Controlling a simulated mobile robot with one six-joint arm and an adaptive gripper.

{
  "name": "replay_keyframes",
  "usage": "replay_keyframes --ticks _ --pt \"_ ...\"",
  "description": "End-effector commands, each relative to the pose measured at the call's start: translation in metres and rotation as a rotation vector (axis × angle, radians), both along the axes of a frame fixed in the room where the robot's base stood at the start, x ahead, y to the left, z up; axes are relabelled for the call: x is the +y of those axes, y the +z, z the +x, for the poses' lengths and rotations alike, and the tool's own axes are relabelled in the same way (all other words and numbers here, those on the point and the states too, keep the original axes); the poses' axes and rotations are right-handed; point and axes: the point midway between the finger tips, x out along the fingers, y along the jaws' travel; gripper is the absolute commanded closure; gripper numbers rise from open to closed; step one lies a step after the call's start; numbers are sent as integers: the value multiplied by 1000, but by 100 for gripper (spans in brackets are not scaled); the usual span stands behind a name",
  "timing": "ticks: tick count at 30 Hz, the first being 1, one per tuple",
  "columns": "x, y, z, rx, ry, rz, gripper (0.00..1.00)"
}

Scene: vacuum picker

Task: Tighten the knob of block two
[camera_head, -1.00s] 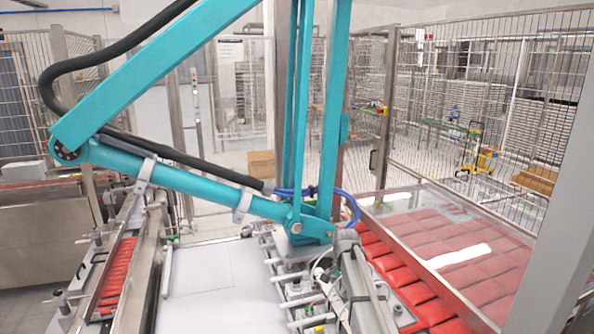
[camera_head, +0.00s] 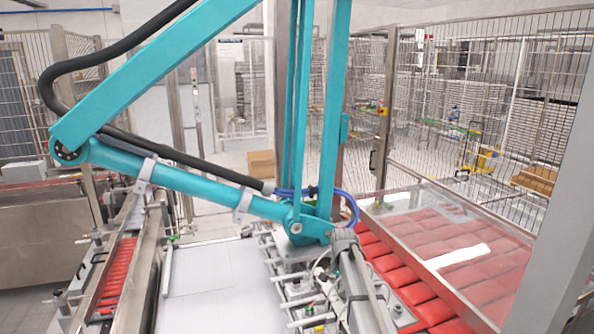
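The vacuum picker head (camera_head: 290,262) hangs under the teal linkage (camera_head: 308,231). It carries rows of pale tubes and small metal blocks with fittings. A small green part (camera_head: 309,310) shows among these blocks near the bottom edge. I cannot tell which block is block two, and its knob is not distinguishable. Grey jointed links (camera_head: 358,285), which look like my arm, rise from the bottom edge along the right side of the head and cover part of it. I cannot make out my gripper or its fingers. Any contact with a knob is hidden.
Red packs (camera_head: 410,285) lie in rows right of the head, partly under a clear, metal-framed cover (camera_head: 448,232). A white surface (camera_head: 215,290) lies left of it. A metal rail (camera_head: 140,275) and red packs (camera_head: 118,265) are farther left. Wire fencing (camera_head: 470,110) stands behind.

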Motion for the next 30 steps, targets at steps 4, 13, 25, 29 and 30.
replay_keyframes --ticks 4,13,25,29,30 --pt "4 0 -2 1 1 1 100" --pt "5 0 -3 2 0 2 100" --pt "5 22 -3 2 0 2 100" --pt "5 33 -3 3 0 1 100" --pt "5 36 -3 3 1 1 100"
